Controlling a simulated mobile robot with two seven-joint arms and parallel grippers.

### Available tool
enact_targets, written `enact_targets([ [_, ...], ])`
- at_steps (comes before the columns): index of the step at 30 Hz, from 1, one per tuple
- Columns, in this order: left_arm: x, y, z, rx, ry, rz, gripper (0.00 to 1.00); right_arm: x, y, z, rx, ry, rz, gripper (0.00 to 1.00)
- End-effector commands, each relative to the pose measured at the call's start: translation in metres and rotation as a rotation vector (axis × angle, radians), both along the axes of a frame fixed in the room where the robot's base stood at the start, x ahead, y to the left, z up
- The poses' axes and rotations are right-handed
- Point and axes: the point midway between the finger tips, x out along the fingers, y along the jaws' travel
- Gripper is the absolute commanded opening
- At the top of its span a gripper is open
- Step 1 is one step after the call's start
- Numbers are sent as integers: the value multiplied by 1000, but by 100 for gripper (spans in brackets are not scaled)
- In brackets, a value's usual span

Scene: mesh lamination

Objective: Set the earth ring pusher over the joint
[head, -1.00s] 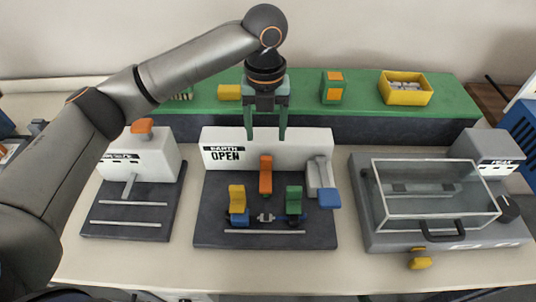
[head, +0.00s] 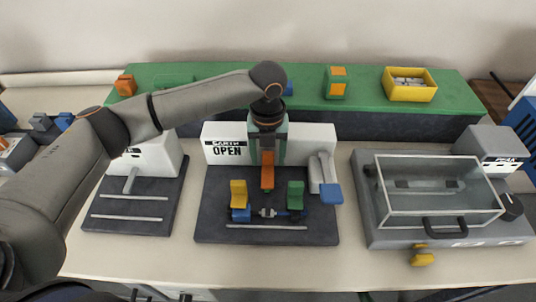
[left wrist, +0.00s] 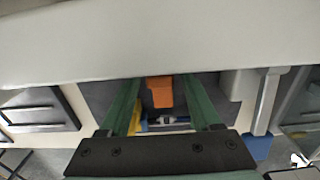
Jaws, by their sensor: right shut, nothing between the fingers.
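The orange pusher (head: 267,178) of the EARTH station stands upright behind the small metal joint (head: 267,212). The joint lies between a yellow holder (head: 238,194) and a green holder (head: 296,195), both with blue bases. My left gripper (head: 267,162) points down in front of the white EARTH housing, its fingers on either side of the orange pusher's top. In the left wrist view the orange pusher (left wrist: 160,92) shows between the spread green fingers, with a gap on both sides. Whether the fingertips touch it cannot be told. My right gripper is not in view.
The white EARTH housing (head: 226,131), marked OPEN, rises close behind the gripper. A grey lever with a blue end (head: 331,193) stands to the right. The glass-lidded PEAK machine (head: 440,190) is further right. A green shelf (head: 365,110) runs along the back.

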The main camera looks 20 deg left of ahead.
Motion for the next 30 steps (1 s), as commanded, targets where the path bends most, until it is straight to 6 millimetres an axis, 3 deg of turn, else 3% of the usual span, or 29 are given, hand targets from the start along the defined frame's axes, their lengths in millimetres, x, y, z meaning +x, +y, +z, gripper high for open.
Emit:
enact_targets([
  [2, 0, 0, 0, 0, 0, 0, 54, 0, 0, 0, 0, -1, 0, 0],
  [16, 0, 0, 1, 0, 0, 0, 1, 1, 0, 0, 0, -1, 0, 0],
  [30, 0, 0, 1, 0, 0, 0, 0, 1, 0, 1, 0, -2, -1, 0],
])
